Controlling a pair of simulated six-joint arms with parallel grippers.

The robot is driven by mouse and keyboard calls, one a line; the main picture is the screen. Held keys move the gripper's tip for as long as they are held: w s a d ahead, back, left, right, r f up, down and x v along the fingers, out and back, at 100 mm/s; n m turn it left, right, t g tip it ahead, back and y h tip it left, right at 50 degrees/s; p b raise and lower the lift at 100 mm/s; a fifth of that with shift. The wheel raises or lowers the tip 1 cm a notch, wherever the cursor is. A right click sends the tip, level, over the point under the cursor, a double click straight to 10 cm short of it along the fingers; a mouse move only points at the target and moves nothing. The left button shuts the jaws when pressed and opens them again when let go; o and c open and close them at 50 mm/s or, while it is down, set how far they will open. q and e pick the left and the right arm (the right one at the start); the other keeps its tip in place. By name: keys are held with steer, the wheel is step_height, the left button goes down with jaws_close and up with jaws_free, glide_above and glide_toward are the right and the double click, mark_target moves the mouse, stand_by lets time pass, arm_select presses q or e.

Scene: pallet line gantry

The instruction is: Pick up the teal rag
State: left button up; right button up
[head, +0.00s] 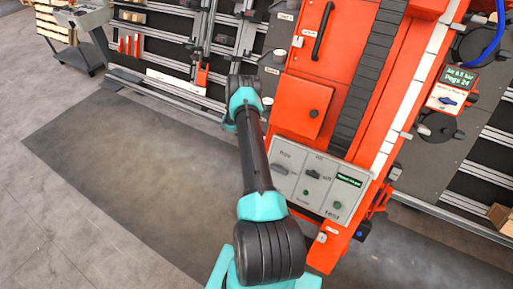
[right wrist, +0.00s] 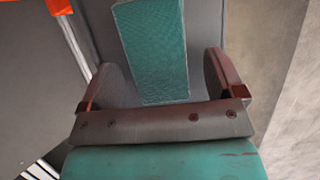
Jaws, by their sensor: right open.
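The teal rag (right wrist: 151,45) shows in the right wrist view as a long, textured strip on a grey surface. My right gripper (right wrist: 160,62) is open in that view, with one finger on each side of the rag. Bare grey shows between the rag and both fingers, so neither finger touches its sides. I cannot tell how much height is left between the gripper and the surface. The rag cannot be made out in the head view. No gripper shows there, and my left gripper is out of sight.
In the head view, a tall orange machine (head: 314,100) with a grey control panel (head: 318,183) stands right of my arm. Slatted racks line the back. A cart (head: 82,55) stands at the far left. The dark floor mat (head: 130,165) left of my arm is clear.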

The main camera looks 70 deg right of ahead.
stand_by(0.4)
steer(key=c, duration=1.1)
steer(key=shift+r, duration=1.5)
steer(key=shift+w+r, duration=0.1)
steer(key=shift+r, duration=0.2)
steer(key=shift+w+d, duration=0.5)
steer(key=shift+w, duration=2.4)
steer(key=shift+w+d, duration=0.55)
steer(key=shift+w, duration=2.4)
steer(key=shift+w+d, duration=0.5)
steer(key=shift+w, duration=2.4)
